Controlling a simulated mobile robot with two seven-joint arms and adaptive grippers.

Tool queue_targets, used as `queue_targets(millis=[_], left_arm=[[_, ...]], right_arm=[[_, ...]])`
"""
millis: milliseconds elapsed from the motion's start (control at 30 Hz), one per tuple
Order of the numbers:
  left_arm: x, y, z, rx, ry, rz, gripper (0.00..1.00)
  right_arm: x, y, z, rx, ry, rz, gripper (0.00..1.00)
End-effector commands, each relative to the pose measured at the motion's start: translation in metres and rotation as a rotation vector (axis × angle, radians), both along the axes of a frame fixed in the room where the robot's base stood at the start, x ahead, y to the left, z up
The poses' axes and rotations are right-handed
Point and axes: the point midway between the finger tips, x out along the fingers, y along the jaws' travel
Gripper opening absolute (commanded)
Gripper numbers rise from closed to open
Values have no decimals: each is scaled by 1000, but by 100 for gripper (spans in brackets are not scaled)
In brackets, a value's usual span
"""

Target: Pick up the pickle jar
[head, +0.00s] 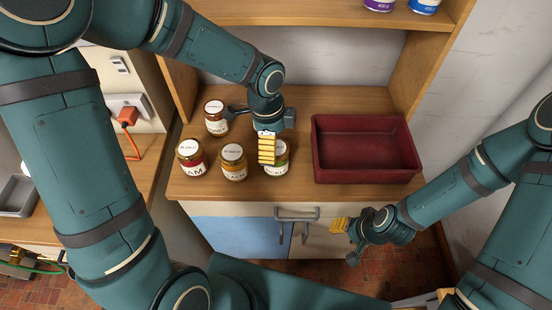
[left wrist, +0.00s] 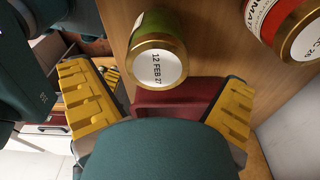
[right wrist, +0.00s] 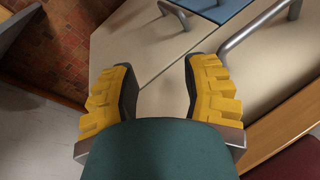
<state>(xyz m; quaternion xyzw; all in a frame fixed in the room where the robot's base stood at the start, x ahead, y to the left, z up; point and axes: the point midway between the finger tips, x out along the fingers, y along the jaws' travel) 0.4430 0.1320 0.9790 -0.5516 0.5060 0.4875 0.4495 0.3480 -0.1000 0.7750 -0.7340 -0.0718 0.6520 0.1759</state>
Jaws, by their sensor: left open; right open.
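The jar that looks like the pickle jar (head: 282,165) has green contents and a white lid top with a gold rim. It stands upright at the right of the jar group, its label partly hidden by my left gripper. In the left wrist view its lid (left wrist: 156,68) reads "12 FEB 27". My left gripper (head: 267,150) is open above and beside this jar. In the left wrist view the jar shows between and beyond the two yellow fingers, with no clear contact. My right gripper (head: 342,226) is open and empty in front of the cabinet, below the counter edge.
A jam jar (head: 192,166), an amber jar (head: 234,172) and a red jar (head: 216,126) stand close by on the wooden counter (head: 300,102). A dark red tub (head: 368,178) stands to the right. A shelf overhangs the back. Cabinet handles (head: 297,213) stick out below.

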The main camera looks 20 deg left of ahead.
Motion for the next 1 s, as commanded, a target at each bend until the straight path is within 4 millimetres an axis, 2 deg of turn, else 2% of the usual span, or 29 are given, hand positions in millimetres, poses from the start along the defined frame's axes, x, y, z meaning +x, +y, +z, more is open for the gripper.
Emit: queue_targets(millis=[100, 267, 567, 600, 800, 1000], left_arm=[[-3, -2, -21, 1, 6, -2, 100], [-3, -5, -41, 0, 4, -1, 100], [-3, -5, -45, 0, 1, 0, 100], [-3, -5, -45, 0, 1, 0, 96], [-3, -5, -45, 0, 2, 0, 29], [-2, -5, -45, 0, 1, 0, 29]], right_arm=[[-2, 0, -8, 1, 4, 4, 47], [-4, 1, -13, 2, 9, 7, 47], [-5, 1, -14, 2, 11, 8, 47], [-5, 1, -14, 2, 11, 8, 47], [-4, 1, -14, 2, 11, 8, 47], [-4, 1, -14, 2, 11, 8, 47]])
